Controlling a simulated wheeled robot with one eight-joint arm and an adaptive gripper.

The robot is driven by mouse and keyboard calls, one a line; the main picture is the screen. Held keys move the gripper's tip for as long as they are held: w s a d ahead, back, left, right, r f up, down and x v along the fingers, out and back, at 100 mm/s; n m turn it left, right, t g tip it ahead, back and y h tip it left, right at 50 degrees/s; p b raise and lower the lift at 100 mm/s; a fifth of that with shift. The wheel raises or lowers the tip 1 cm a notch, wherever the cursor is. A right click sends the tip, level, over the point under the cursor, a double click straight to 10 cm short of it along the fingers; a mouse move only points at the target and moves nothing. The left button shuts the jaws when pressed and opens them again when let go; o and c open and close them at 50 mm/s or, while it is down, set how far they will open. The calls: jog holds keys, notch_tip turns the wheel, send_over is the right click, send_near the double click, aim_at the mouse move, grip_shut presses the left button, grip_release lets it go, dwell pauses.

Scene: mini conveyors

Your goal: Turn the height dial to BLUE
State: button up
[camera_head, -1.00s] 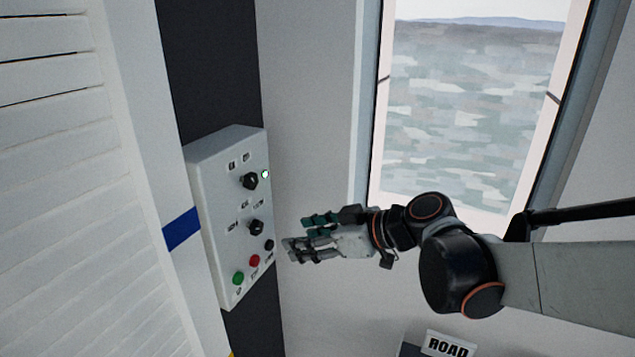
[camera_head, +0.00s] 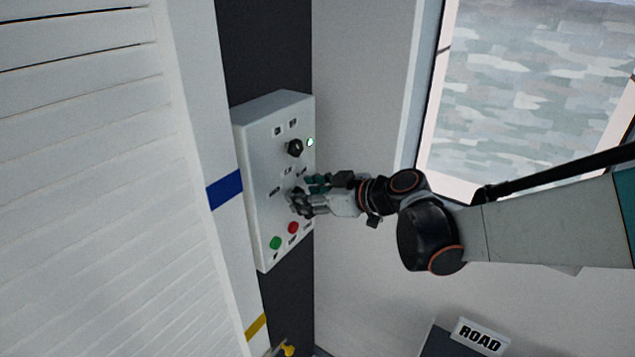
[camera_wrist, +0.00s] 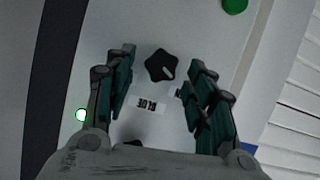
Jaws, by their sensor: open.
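The grey control panel (camera_head: 262,150) has two black dials. The lower dial (camera_wrist: 162,66) lies between the spread fingers of my gripper (camera_wrist: 162,60) in the wrist view, with a visible gap on both sides. Its pale pointer mark points to the lower right there. An upside-down BLUE label (camera_wrist: 150,105) sits just below it, slightly left. Another label is partly hidden by the right finger. In the head view my gripper (camera_head: 306,192) is open at the panel and covers most of this dial. The upper dial (camera_head: 295,147) is above it.
A green button (camera_head: 275,243) and a red button (camera_head: 292,228) sit low on the panel. A lit indicator (camera_head: 310,142) is beside the upper dial. A white slatted surface (camera_head: 90,190) stands left, and a window (camera_head: 540,100) is at right. A ROAD sign (camera_head: 480,337) is low right.

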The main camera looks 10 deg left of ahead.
jog(key=shift+w+a+f, duration=0.25)
jog(key=shift+a, duration=0.4)
jog(key=shift+c, duration=0.6)
jog(key=c, duration=0.9)
jog(key=shift+c, duration=0.2)
jog(key=m+g+y+b, duration=0.1)
jog(key=m, duration=0.1)
jog(key=m+g+y+b, duration=0.1)
jog(key=m+g+b, duration=0.1)
jog(key=m, duration=0.1)
jog(key=w+m+g+b, duration=0.1)
jog(key=m+b, duration=0.1)
jog(key=m, duration=0.1)
jog(key=shift+d+f+y, duration=0.2)
jog(key=shift+f+y, duration=0.1)
jog(key=shift+y, duration=0.1)
jog(key=shift+g, duration=0.4)
